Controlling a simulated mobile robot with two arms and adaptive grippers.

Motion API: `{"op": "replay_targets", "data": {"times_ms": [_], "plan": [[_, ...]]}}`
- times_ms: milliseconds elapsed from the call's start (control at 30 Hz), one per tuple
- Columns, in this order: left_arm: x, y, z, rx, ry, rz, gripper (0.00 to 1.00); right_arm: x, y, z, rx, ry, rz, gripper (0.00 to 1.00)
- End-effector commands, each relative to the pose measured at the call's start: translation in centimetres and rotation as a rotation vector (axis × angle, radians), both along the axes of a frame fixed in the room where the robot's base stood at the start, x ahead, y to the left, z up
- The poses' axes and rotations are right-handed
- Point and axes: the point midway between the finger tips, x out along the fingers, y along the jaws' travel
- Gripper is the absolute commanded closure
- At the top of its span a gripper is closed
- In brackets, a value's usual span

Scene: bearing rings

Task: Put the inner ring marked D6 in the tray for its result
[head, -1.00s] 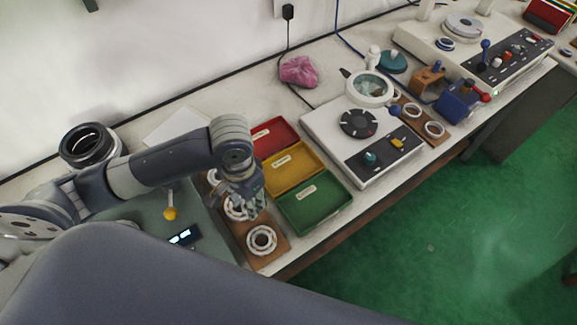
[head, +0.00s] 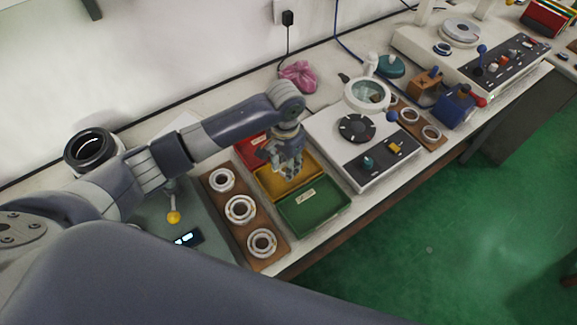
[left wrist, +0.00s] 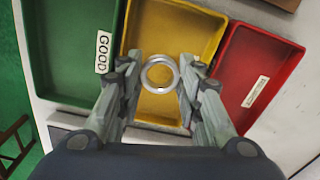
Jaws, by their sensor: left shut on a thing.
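My left gripper (head: 287,172) hangs over the yellow tray (head: 311,174). In the left wrist view its fingers (left wrist: 160,75) are shut on a thin pale inner ring (left wrist: 160,90), with the yellow tray (left wrist: 190,28) behind it. I cannot read a mark on the ring. The green tray (head: 326,207) is in front of the yellow one; in the left wrist view the green tray (left wrist: 72,45) has a label reading GOOD. The red tray (head: 247,153) lies behind, partly hidden by my arm; its label in the left wrist view (left wrist: 262,60) is not legible. My right gripper is not in view.
A brown board (head: 218,210) with several rings lies left of the trays. A white device (head: 375,178) with a dark round dial stands close on their right. A small display (head: 187,238) lies on the grey mat. The bench's front edge is near the green tray.

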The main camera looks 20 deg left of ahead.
Motion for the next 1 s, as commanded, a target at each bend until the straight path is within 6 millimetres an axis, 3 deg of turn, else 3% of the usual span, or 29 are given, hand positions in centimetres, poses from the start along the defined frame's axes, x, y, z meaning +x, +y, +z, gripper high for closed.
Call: {"op": "replay_targets", "data": {"times_ms": [233, 500, 833, 867, 900, 933, 1000], "plan": [[1.4, -0.5, -0.1, 0.001, 0.000, 0.001, 0.91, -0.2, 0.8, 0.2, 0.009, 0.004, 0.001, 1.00], [1.2, -0.4, -3.5, 0.002, -0.001, 0.000, 0.91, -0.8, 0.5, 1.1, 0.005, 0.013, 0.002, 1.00], [1.2, -0.4, -3.9, 0.001, 0.000, 0.000, 0.91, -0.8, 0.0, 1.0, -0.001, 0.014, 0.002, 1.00], [1.2, -0.4, -3.9, 0.001, 0.000, 0.000, 0.65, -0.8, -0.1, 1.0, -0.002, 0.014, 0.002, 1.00], [1.2, -0.4, -3.9, 0.001, 0.000, 0.000, 0.56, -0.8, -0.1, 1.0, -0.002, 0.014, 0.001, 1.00], [1.2, -0.4, -3.9, 0.001, 0.000, 0.000, 0.49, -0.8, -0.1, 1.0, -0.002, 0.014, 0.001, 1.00], [1.2, -0.4, -3.9, 0.001, 0.000, 0.000, 0.47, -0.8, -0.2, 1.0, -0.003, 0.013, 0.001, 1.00]]}}
